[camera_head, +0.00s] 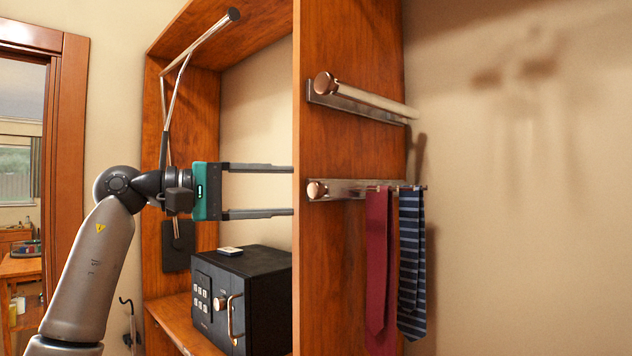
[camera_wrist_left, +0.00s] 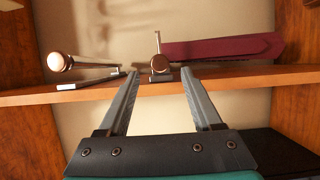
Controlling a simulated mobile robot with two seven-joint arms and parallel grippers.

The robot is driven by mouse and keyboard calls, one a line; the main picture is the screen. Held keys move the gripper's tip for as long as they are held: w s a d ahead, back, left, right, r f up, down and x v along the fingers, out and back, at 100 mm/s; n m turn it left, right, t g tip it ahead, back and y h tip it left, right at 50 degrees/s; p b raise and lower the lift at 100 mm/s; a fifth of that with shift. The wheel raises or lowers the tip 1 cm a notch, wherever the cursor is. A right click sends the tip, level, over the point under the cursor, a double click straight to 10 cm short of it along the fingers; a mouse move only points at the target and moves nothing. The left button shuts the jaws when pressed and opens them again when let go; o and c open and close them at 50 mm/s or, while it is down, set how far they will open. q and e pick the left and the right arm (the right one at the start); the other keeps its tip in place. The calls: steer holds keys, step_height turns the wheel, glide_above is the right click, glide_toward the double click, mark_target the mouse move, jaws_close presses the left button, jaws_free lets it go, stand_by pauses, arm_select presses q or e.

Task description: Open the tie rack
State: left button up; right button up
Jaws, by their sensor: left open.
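The tie rack (camera_head: 345,188) is a metal rail with a copper-coloured round end knob, mounted on the right face of the wooden panel. A dark red tie (camera_head: 376,265) and a navy striped tie (camera_head: 411,260) hang from its far part. My left gripper (camera_head: 291,190) is open and empty, left of the panel at about the knob's height; its fingertips reach the panel's edge in the head view, where their ends may be hidden. In the left wrist view the rack's knob (camera_wrist_left: 160,64) shows between and beyond the fingertips (camera_wrist_left: 160,72), with the red tie (camera_wrist_left: 225,47) behind.
The wooden panel (camera_head: 323,265) stands between gripper and rack. A second rail (camera_head: 370,98) with a similar knob is mounted above. A black safe (camera_head: 267,297) sits on the shelf below my gripper. A metal rod (camera_head: 205,42) slants above it. The right wall is bare.

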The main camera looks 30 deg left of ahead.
mark_target(311, 191)
arm_select(q)
steer(key=p+x, duration=0.1)
steer(key=x, duration=0.5)
steer(key=shift+w+d+p, duration=0.2)
steer(key=shift+w+p, duration=0.05)
steer(key=shift+p, duration=0.05)
arm_select(e)
steer(key=shift+w+d+r, duration=0.25)
steer(key=shift+w+r, duration=0.05)
steer(key=shift+r, duration=0.2)
steer(key=shift+w+d+r, duration=0.2)
steer(key=shift+w+r, duration=0.05)
steer(key=shift+r, duration=0.25)
arm_select(q)
jaws_close()
arm_select(e)
steer(key=shift+s, duration=0.1)
